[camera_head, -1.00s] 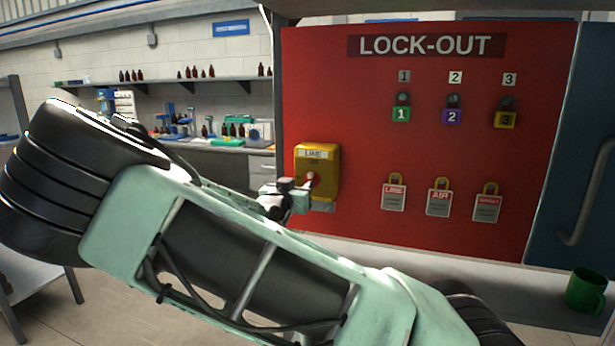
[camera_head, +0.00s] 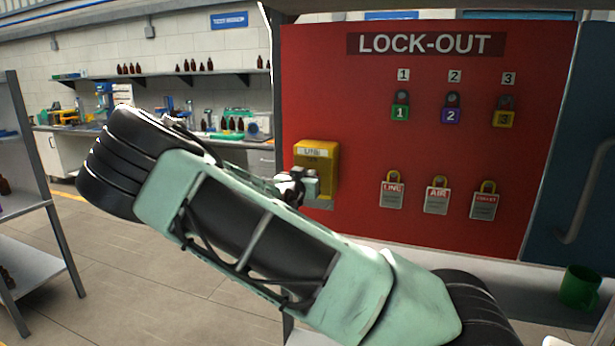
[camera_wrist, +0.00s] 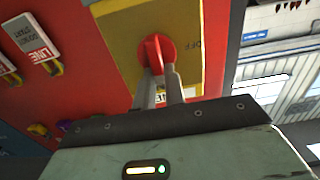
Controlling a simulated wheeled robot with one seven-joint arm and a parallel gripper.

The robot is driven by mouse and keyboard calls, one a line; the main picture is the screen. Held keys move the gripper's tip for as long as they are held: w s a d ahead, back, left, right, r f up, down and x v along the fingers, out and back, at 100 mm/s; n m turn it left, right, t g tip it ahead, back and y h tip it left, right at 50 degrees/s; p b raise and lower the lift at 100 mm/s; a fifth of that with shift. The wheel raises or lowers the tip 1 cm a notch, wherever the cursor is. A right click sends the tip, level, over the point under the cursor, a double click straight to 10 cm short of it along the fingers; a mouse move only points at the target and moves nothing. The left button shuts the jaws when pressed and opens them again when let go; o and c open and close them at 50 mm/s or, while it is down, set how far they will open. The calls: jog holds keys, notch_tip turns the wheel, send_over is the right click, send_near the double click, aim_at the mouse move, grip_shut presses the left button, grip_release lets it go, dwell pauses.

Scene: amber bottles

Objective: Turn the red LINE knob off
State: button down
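The yellow LINE box (camera_head: 318,157) is fixed to the red LOCK-OUT board, left of the padlocks. Its red knob (camera_wrist: 156,52) shows in the wrist view, its grip in line with the fingers; the word OFF is printed to its right there. My gripper (camera_head: 311,184) is at the front of the box and hides the knob in the head view. In the wrist view my gripper's two fingers (camera_wrist: 159,72) reach to either side of the knob's near end. Whether they press on it is unclear.
Numbered padlocks (camera_head: 451,107) and red-and-white tags (camera_head: 436,201) hang on the board (camera_head: 365,110) to the right. A green mug (camera_head: 580,287) stands on the ledge at lower right. A metal shelf rack (camera_head: 50,215) is at far left, with open floor beside it.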

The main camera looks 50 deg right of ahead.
jog(key=shift+n, duration=0.3)
jog(key=shift+w+a+f+n+b, duration=0.15)
jog(key=shift+w+f+n+b, duration=0.2)
jog(key=shift+n, duration=2.6)
jog(key=shift+w+a+f+n+b, duration=0.1)
jog(key=shift+w+f+n+b, duration=0.15)
jog(key=shift+n, duration=2.65)
jog(key=shift+w+a+f+n+b, duration=0.15)
jog(key=shift+w+f+n+b, duration=0.2)
jog(key=shift+n, duration=2.6)
jog(key=c, duration=1.5)
grip_release()
jog(key=shift+o, duration=0.2)
jog(key=shift+s, duration=0.1)
jog(key=b+v, duration=0.5)
jog(key=v, duration=1.2)
jog(key=shift+a, duration=0.2)
